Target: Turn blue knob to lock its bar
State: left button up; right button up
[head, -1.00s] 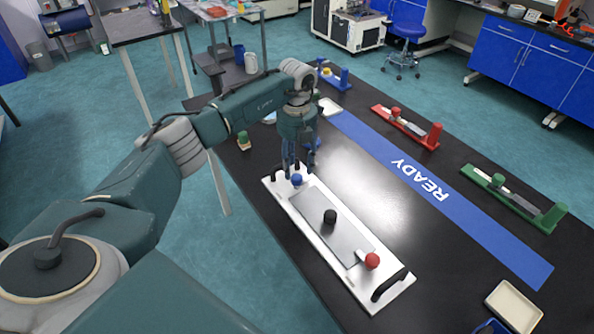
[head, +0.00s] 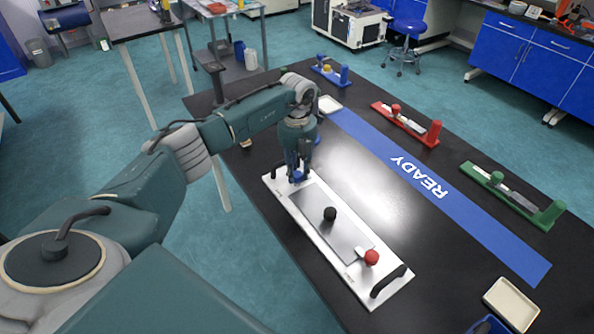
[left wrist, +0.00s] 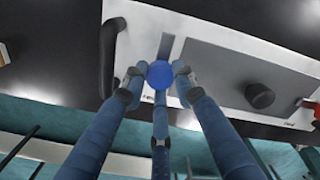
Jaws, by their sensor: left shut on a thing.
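The blue knob (left wrist: 160,74) sits on the white plate (head: 343,272) near its far left end. In the head view the blue knob (head: 296,176) is partly hidden by my left gripper (head: 297,172). In the left wrist view my left gripper (left wrist: 159,82) has its fingers closed around the knob from several sides. A grey bar end (left wrist: 166,46) shows beside the knob. The plate carries a grey panel with a black knob (head: 330,213) in its middle, and a red knob (head: 371,257) at the near end.
Black handles stand at both plate ends, the near one (head: 388,281) clear. A blue READY strip (head: 440,196) lies to the right. Red (head: 406,124) and green (head: 512,196) fixtures stand beyond it. A cream tray (head: 511,304) is at the lower right.

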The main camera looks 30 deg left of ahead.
pick_arm(q)
jog(key=m+b, duration=0.2)
jog(key=m, duration=0.1)
jog(key=shift+f+m, duration=0.1)
jog(key=shift+m, duration=0.3)
jog(key=m+b, duration=0.2)
jog(key=m, duration=0.2)
jog(key=m+b, duration=0.2)
jog(key=m, duration=0.3)
jog(key=m+b, duration=0.1)
jog(key=m, duration=0.4)
dwell(0.3)
jog(key=o, duration=1.2)
jog(key=shift+c, duration=0.2)
